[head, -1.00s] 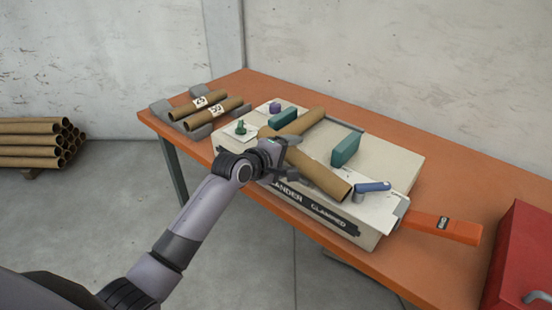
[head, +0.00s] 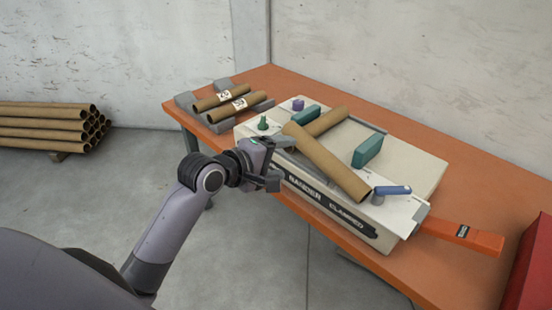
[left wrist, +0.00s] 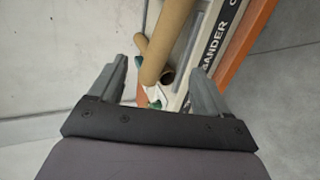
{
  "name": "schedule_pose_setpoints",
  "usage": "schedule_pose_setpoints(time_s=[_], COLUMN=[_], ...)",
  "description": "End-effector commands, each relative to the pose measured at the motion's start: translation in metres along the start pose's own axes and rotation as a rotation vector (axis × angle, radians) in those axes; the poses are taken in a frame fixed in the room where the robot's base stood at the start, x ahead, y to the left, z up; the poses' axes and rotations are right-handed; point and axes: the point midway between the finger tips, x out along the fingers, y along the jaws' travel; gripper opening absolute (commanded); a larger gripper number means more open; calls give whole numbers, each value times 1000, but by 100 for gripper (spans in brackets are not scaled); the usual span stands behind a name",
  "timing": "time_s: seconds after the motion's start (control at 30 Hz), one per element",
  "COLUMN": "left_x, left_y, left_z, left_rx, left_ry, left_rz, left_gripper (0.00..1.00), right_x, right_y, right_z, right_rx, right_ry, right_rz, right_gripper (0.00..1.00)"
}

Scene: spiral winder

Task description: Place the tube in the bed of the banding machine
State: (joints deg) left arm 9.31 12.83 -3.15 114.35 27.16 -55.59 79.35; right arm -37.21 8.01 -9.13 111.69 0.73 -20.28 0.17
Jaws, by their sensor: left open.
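The banding machine (head: 425,172) is a pale box with a dark label strip on the orange table. A brown cardboard tube (head: 335,168) lies slantwise over its front part, one end near the blue lever. A second brown tube (head: 328,121) lies behind it at an angle, and their left ends meet or overlap; I cannot tell if they touch. My left gripper (head: 281,162) is open and empty at the machine's front left edge, apart from the tube. In the left wrist view a tube (left wrist: 170,40) shows beyond the spread fingers. My right gripper is not in view.
Two teal blocks (head: 368,150), a blue lever (head: 392,190) and green and purple knobs stand on the machine. An orange handle (head: 465,237) sticks out right, near a red box (head: 530,265). Two labelled tubes (head: 222,96) rest on grey supports. More tubes (head: 50,125) are stacked at left.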

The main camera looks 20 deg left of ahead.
Motion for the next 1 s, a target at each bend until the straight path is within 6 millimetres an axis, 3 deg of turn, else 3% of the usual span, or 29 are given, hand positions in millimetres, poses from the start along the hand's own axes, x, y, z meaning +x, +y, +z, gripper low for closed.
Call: schedule_pose_setpoints(time_s=[0.17, 0.37, 0.5, 0.63, 0.8, 1.0], left_x=[-2, -13, -37, -65, -94, -104], left_y=[-32, -132, -202, -254, -292, -304], left_z=[4, 22, 44, 66, 88, 95], left_rx=[104, 504, 845, 1137, 1394, 1493], left_ry=[16, 43, 24, -19, -73, -95], left_rz=[-31, -130, -203, -253, -280, -284], left_gripper=[77, 77, 77, 77, 77, 77], right_x=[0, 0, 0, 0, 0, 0], right_y=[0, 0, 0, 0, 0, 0], right_z=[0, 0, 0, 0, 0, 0], right_rx=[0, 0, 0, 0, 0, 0], right_ry=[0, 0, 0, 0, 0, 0], right_rz=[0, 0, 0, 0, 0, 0], right_gripper=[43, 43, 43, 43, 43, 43])
